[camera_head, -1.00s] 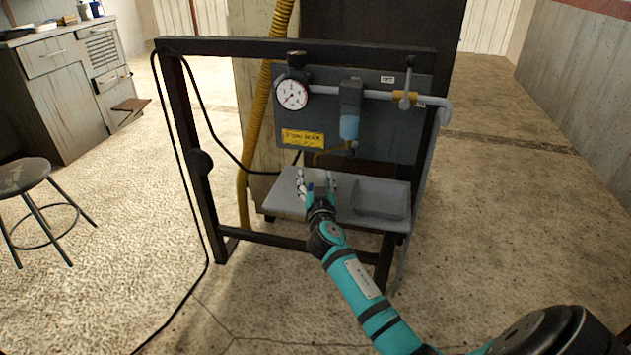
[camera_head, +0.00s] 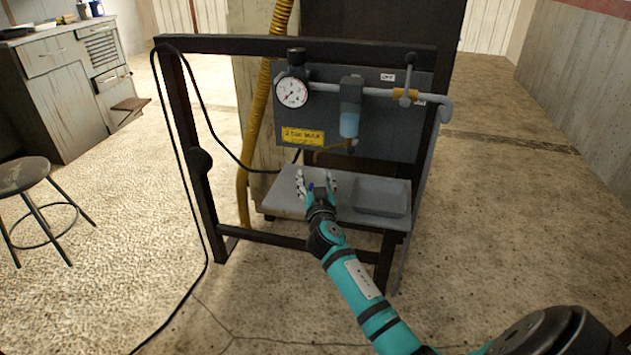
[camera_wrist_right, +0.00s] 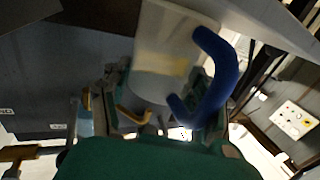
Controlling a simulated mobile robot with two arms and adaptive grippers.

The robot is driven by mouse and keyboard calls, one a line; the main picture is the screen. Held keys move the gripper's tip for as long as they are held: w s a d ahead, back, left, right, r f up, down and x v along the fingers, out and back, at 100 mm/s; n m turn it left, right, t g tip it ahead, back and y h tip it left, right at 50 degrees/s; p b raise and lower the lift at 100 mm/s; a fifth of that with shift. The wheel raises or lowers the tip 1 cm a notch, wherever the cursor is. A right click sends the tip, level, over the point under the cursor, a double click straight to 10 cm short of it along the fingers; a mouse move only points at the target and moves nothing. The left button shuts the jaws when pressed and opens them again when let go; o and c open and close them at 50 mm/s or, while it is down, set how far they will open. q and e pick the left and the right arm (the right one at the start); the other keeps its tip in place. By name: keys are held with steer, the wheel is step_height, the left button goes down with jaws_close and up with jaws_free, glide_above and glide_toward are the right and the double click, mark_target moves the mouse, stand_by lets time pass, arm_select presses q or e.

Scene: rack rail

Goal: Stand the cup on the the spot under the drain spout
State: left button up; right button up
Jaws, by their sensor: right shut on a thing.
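The cup (camera_wrist_right: 160,55) shows in the right wrist view as a pale, translucent body with a blue handle (camera_wrist_right: 218,80). My right gripper (camera_wrist_right: 150,105) is shut on it. In the head view my right gripper (camera_head: 317,186) is over the grey shelf, and only a bit of blue shows between its fingers. The drain spout (camera_head: 350,146) is a small brassy fitting under the blue filter bowl (camera_head: 349,124). It lies above, behind and slightly right of the gripper. I cannot make out a marked spot on the shelf (camera_head: 283,190), nor whether the cup touches it. My left gripper is not in view.
A shallow grey tray (camera_head: 381,197) is on the shelf right of the gripper. A dark frame (camera_head: 300,47) surrounds the panel with a gauge (camera_head: 293,92) and a pipe with a lever valve (camera_head: 406,92). A yellow hose (camera_head: 252,135) hangs behind. A stool (camera_head: 25,176) stands at left.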

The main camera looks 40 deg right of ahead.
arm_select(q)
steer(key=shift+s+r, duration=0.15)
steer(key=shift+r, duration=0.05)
arm_select(e)
steer(key=o, duration=1.2)
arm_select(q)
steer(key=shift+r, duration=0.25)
arm_select(e)
steer(key=shift+o, duration=0.2)
steer(key=shift+f, duration=0.1)
